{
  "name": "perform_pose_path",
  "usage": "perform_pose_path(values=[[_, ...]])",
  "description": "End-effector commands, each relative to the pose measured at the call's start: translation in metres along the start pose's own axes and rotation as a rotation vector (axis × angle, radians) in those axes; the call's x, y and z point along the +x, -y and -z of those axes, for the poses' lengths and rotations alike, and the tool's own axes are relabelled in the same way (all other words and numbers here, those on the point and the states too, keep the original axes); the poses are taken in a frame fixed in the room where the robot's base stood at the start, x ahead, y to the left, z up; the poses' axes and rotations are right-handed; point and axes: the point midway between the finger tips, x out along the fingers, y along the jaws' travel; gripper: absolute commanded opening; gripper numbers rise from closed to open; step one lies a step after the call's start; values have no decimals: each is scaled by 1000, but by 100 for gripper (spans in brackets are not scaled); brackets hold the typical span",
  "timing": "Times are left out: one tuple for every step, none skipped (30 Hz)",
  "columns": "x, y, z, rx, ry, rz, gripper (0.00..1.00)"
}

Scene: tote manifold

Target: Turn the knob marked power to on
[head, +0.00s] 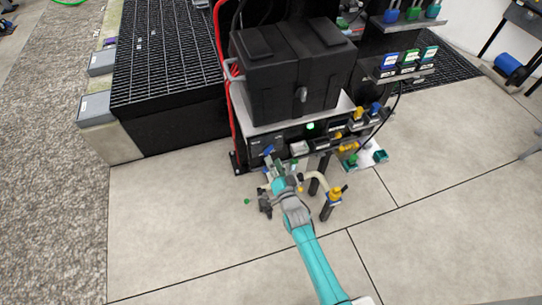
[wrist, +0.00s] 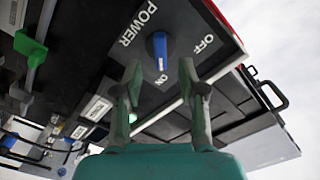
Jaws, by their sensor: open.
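The power knob (wrist: 160,47) is a blue bar handle on a dark panel in the wrist view. It stands between the printed words POWER, OFF and ON. Its long side runs up and down in the picture, with its lower end near ON. My gripper (wrist: 160,82) is open, with one finger on each side of the line below the knob. I see no contact with it. In the head view my gripper (head: 281,177) is at the panel's front left, partly hiding the panel there.
A large black tote (head: 292,70) sits on top of the panel unit. Red hoses (head: 222,50) run up its left side. A pipe with a yellow valve (head: 335,193) stands to the right of my gripper. A green-handled lever (wrist: 35,70) shows at left.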

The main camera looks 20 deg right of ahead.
Motion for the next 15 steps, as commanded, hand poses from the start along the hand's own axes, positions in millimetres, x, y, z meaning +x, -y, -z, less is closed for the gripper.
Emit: perform_pose_path(values=[[-12,-1,-1,0,1,-1,41],[-17,0,0,0,1,-1,41],[-25,-1,-1,0,2,-1,41],[-30,-1,-1,0,1,-1,41],[-35,0,0,0,1,-1,41],[-42,-1,-1,0,2,-1,41],[-46,0,0,0,1,-1,41],[-50,0,0,0,1,-1,41],[-56,-1,-1,0,1,-1,41],[-59,0,0,0,1,-1,41],[-62,0,0,0,1,-1,41],[-66,0,0,0,1,-1,41],[-68,0,0,0,1,-1,41],[-70,0,0,0,1,-1,41],[-71,0,0,0,1,-1,41]])
